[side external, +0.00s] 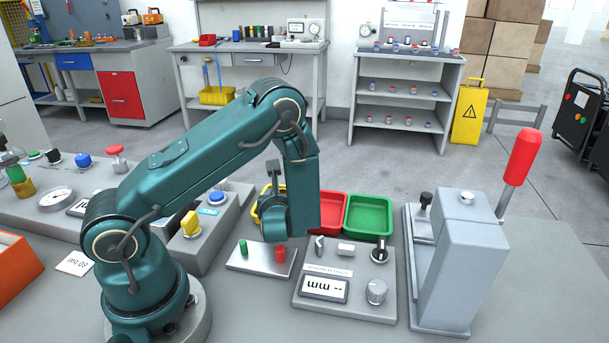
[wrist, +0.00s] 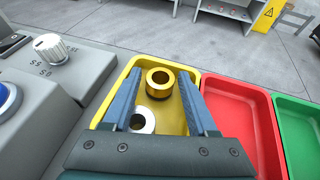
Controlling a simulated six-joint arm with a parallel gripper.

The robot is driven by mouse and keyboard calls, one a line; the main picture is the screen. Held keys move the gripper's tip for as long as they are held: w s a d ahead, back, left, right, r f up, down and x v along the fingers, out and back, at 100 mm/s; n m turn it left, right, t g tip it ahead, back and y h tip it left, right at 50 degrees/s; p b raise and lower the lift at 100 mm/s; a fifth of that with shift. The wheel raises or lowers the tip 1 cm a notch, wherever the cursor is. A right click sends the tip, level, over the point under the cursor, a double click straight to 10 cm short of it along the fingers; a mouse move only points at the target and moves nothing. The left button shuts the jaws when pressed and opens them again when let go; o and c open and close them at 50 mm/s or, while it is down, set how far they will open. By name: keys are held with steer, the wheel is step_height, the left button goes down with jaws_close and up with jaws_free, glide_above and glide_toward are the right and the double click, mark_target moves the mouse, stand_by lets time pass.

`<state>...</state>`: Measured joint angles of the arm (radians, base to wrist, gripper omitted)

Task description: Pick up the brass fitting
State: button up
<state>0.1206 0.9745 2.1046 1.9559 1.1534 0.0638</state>
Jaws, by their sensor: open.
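The brass fitting (wrist: 160,82), a short gold-coloured ring with a dark bore, sits in the yellow tray (wrist: 188,132) in the wrist view. A silver ring-shaped part (wrist: 142,121) lies in the same tray, nearer my gripper's palm and partly hidden by the left finger. My gripper (wrist: 161,88) is open and empty. Its two blue fingers appear on either side of the brass fitting; I cannot tell how far they are from it in depth. In the side view my wrist hides most of the yellow tray (side external: 255,213), and the fitting does not show.
A red tray (wrist: 232,92) and a green tray (wrist: 297,115) stand right of the yellow one. Grey control boxes with knobs (wrist: 50,48) stand left of it. In the side view, a meter panel (side external: 345,290) and a red-handled lever press (side external: 455,260) stand to the right.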

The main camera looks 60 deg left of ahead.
steer(key=shift+c, duration=0.2)
jaws_close()
steer(key=shift+r, duration=0.1)
